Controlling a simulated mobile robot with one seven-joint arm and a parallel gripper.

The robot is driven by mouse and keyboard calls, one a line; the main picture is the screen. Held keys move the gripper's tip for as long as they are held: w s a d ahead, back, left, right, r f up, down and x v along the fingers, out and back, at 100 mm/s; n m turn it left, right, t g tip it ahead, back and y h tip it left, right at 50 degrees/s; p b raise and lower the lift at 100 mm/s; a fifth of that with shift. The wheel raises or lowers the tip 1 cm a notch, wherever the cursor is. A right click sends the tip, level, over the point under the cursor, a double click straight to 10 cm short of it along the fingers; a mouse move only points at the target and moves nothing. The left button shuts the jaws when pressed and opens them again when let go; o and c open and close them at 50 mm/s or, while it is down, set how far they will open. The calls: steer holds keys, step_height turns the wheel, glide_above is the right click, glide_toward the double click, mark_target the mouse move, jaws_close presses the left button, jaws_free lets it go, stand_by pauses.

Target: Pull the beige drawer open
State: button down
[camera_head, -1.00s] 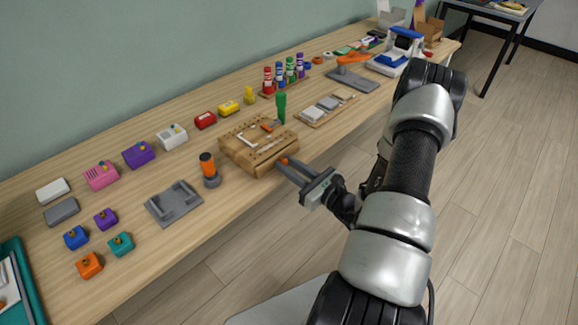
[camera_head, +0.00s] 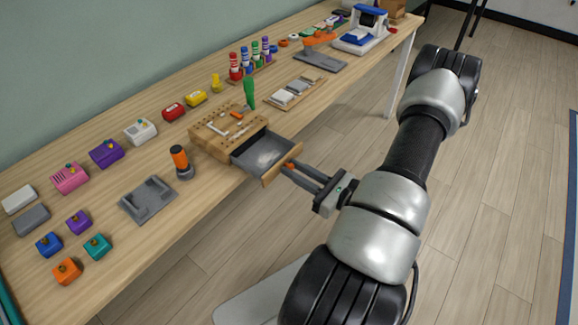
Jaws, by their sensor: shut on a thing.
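The wooden box with a peg-holed top (camera_head: 208,141) stands at the front edge of the workbench. Its beige drawer (camera_head: 277,169) is pulled out, sticking past the bench edge, and its grey inside shows. The inside that I can see looks empty. My gripper (camera_head: 292,166) is at the middle of the drawer's front, shut on its orange handle (camera_head: 290,164). The fingers partly hide the handle.
An orange-and-black upright tool (camera_head: 181,162) and a grey cradle (camera_head: 148,200) stand left of the box. A tray of grey blocks (camera_head: 292,91) lies to the right. Open floor (camera_head: 330,130) lies in front of the bench.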

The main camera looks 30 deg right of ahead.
steer(key=c, duration=1.6)
jaws_free()
steer(key=p+v, duration=0.1)
steer(key=v, duration=1.6)
steer(key=shift+s+d, duration=0.1)
steer(key=shift+s, duration=0.1)
